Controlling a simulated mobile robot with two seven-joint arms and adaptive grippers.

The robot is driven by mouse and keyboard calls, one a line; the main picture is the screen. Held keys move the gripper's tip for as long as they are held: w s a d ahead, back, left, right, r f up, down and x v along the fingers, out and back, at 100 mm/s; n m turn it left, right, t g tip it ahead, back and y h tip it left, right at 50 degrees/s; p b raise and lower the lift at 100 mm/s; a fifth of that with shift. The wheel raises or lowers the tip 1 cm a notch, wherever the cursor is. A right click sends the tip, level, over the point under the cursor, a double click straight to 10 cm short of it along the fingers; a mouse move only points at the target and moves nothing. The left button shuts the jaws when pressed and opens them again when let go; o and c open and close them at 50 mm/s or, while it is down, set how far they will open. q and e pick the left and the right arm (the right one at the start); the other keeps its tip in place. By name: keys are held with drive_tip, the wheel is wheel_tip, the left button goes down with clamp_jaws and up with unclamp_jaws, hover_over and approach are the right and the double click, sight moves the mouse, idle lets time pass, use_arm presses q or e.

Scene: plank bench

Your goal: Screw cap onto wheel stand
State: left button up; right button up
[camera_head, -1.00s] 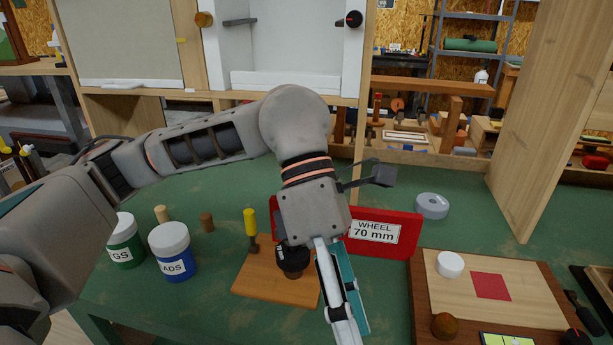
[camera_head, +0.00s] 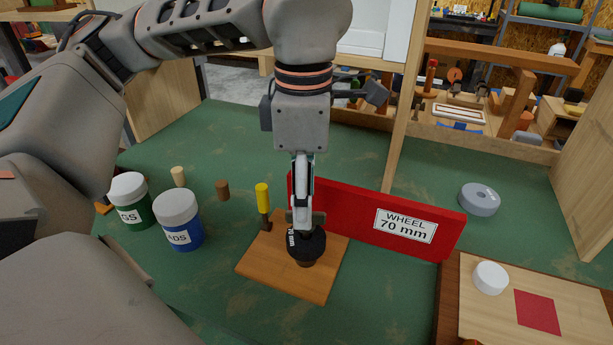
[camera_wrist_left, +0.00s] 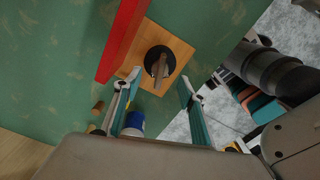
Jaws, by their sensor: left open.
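A black round cap (camera_head: 308,246) with white lettering sits on the wooden stand board (camera_head: 268,262), in front of the red panel (camera_head: 350,220) marked WHEEL 70 mm. The wrist view shows the cap (camera_wrist_left: 160,54) from above, with a raised bar across its top, and the board (camera_wrist_left: 178,64) around it. My left gripper (camera_head: 303,222) points straight down over the cap. In the wrist view my left gripper (camera_wrist_left: 162,82) is open, its fingers apart with the cap ahead between them. I cannot tell whether they touch it. My right gripper is not in view.
A yellow-handled tool (camera_head: 263,197) stands by the board's left edge. Blue (camera_head: 180,220) and green (camera_head: 131,202) jars stand further left. A grey ring (camera_head: 479,198) lies right, and a white round lid (camera_head: 490,278) is on the wooden tray (camera_head: 480,318).

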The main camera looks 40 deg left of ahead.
sight(318, 218)
use_arm(q)
wheel_tip(318, 218, down, 2)
drive_tip(key=shift+f, duration=0.75)
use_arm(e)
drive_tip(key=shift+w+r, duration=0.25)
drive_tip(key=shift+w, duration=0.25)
use_arm(q)
clamp_jaws()
drive_tip(key=shift+r+m, duration=0.1)
drive_tip(key=shift+m, duration=0.7)
drive_tip(key=shift+m+p, duration=0.3)
drive_tip(key=shift+m, duration=0.4)
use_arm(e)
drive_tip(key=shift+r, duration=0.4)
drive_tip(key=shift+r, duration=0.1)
use_arm(q)
drive_tip(key=shift+m+p, duration=0.4)
drive_tip(key=shift+m, duration=1)
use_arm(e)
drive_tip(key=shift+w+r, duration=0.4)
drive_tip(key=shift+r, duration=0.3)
